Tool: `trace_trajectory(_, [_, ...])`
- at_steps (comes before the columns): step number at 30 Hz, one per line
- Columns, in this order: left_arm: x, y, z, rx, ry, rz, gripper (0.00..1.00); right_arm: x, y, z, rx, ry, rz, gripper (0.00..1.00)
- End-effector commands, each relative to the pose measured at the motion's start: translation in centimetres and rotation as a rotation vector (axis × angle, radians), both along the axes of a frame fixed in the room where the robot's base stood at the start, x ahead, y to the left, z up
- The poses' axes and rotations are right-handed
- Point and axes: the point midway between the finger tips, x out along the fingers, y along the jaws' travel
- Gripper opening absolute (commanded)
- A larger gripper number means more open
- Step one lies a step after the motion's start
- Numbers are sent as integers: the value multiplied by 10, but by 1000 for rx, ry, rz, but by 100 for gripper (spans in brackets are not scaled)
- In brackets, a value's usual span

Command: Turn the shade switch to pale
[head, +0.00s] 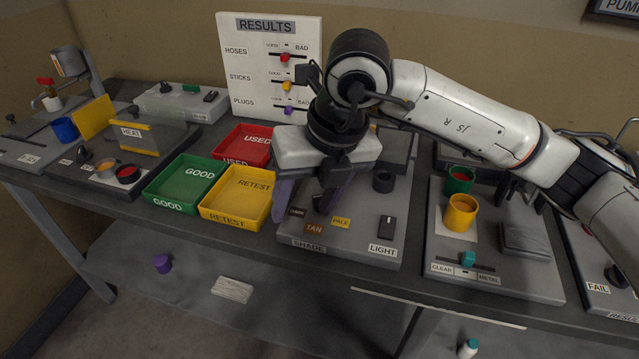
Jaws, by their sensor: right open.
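The shade panel (340,250) is a grey box near the middle of the bench, with a SHADE label on its front. It carries a dark brown plate (297,211), a brown TAN plate (314,229) and a yellow PALE plate (341,221). A black shade switch (320,204) shows just behind these plates, partly hidden by my gripper; I cannot tell which plate it points at. My right gripper (304,206) is open, fingers down, above the panel, with the switch close to its right finger. I cannot tell whether they touch. My left gripper is not in view.
A black LIGHT switch (387,227) and a dark round socket (383,181) are on the same panel. Green GOOD (180,207), yellow RETEST (236,219) and red USED (217,152) trays stand left. A yellow cup (460,213) and green cup (459,179) stand right. The RESULTS board (245,65) is behind.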

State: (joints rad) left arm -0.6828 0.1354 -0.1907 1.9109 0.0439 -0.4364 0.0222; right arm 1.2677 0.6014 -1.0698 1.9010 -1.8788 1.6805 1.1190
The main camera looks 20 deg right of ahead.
Motion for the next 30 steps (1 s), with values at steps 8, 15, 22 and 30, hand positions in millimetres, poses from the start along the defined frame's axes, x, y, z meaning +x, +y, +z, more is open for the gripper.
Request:
trace_trajectory(8, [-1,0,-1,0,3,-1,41,32,-57,27,-183,-130,-160,53])
trace_trajectory(15, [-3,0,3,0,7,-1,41,46,-57,-10,-183,-126,-159,53])
trace_trajectory(22, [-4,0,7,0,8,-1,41,61,-58,-45,-180,-127,-157,53])
trace_trajectory(30, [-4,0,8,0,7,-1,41,68,-57,-62,-179,-130,-154,53])
